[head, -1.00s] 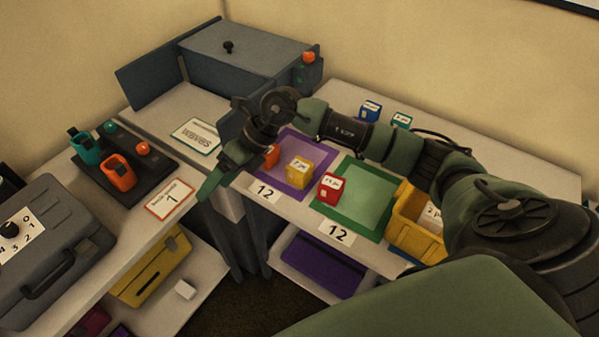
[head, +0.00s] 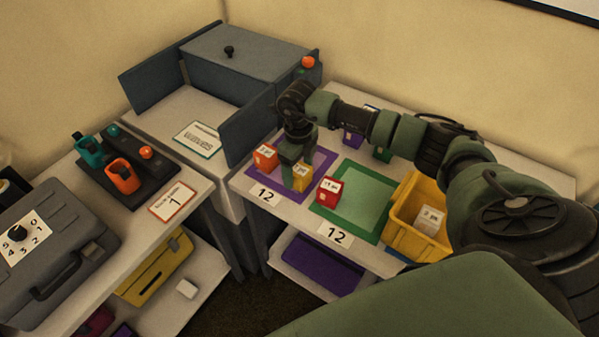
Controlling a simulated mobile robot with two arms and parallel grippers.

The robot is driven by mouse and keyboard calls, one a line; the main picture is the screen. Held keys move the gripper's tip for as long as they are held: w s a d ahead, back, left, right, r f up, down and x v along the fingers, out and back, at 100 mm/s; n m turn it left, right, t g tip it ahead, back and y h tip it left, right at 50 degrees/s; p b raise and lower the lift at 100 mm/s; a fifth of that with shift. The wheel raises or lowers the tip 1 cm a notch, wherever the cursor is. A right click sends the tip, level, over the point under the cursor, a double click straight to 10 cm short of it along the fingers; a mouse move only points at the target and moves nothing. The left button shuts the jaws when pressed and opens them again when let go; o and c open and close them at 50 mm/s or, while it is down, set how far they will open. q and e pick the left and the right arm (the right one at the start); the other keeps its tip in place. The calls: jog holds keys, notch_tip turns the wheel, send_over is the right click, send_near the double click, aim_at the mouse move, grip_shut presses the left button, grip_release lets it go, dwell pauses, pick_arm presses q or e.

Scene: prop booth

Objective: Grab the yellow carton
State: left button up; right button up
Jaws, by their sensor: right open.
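The small yellow carton (head: 303,178) with a white label sits on the purple mat (head: 316,160) on the right-hand table. My right gripper (head: 292,182) points down at the carton's left side and hides part of it. Its jaws are open, with a green finger in front of the carton's left part; I cannot tell whether it touches. My left gripper is out of view.
An orange carton (head: 265,157) stands just left of the gripper, and a red carton (head: 329,191) to the right, at the green mat's (head: 365,195) edge. A yellow bin (head: 405,232) holding a pale carton (head: 430,220) is further right. Purple and green cartons stand partly hidden behind my arm.

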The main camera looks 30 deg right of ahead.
jog(key=shift+f, duration=0.3)
jog(key=c, duration=1.6)
jog(key=shift+o, duration=0.2)
jog(key=shift+r, duration=0.2)
